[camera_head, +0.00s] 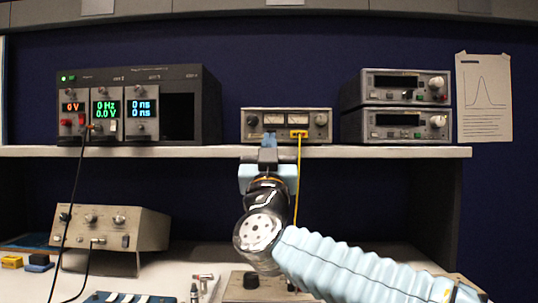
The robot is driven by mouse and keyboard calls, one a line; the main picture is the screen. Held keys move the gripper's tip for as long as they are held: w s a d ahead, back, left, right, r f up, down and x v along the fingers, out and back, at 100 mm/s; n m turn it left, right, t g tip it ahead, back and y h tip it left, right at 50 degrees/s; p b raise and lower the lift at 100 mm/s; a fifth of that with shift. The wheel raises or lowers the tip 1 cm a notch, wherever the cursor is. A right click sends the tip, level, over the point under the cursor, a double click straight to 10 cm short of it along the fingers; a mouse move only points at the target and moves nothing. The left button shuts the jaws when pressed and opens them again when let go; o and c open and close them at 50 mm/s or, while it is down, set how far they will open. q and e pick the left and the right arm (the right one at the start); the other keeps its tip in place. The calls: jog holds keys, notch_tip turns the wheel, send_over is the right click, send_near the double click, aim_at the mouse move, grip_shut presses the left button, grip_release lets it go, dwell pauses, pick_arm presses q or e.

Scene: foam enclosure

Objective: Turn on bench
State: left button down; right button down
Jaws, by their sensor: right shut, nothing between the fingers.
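My right gripper (269,139) is shut and empty, with its blue fingertips in front of the lower left part of the small meter unit (318,119) on the shelf. I cannot tell whether they touch it. The fingertips hide part of that unit's lower front. A yellow plug and cable sit just right of the fingertips. On the shelf at left, the rack instrument (187,82) shows a green light and lit red, green and blue displays. At right, the upper stacked unit (400,97) and the lower stacked unit (380,134) have dark displays. My left gripper is not in view.
The shelf (400,152) spans the view above the bench. A beige box with knobs (140,228) stands below at left. A black cable hangs from the rack instrument. Small tools and another knobbed box lie along the bottom. A paper chart (484,97) hangs at right.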

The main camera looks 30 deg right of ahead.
jog(key=w+d, duration=0.1)
jog(key=w, duration=0.2)
jog(key=w+d, duration=0.1)
jog(key=shift+w+d+r+p, duration=0.15)
jog(key=shift+d+p, duration=0.15)
jog(key=shift+d, duration=0.05)
jog(key=shift+w+d+b, duration=0.1)
jog(key=shift+b, duration=0.55)
jog(key=b+v, duration=0.2)
jog(key=v, duration=0.5)
jog(key=shift+f+t+b, duration=0.3)
jog(key=shift+f+b, duration=0.05)
jog(key=shift+f, duration=0.05)
